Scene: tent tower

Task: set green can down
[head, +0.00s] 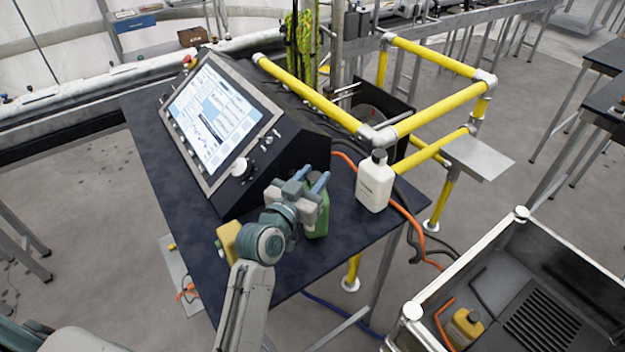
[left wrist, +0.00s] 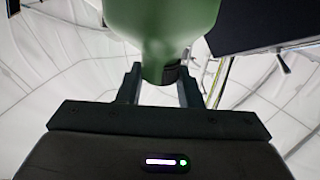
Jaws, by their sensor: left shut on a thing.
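The green can (head: 317,218) is at the right part of the dark table (head: 345,235), in front of the slanted console. My left gripper (head: 311,180) is shut on the green can and partly covers it in the head view. In the left wrist view the green can (left wrist: 165,30) fills the top middle, with its narrowing end between the two fingers of the gripper (left wrist: 160,88). I cannot tell whether the can's base touches the table. My right gripper is not in view.
A console with a lit screen (head: 211,115) takes up much of the table. A white bottle (head: 375,182) stands to the right, near an orange cable and yellow rails (head: 440,58). A yellow container (head: 229,242) is beside my left arm. A crate (head: 428,298) holds another yellow container (head: 465,326).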

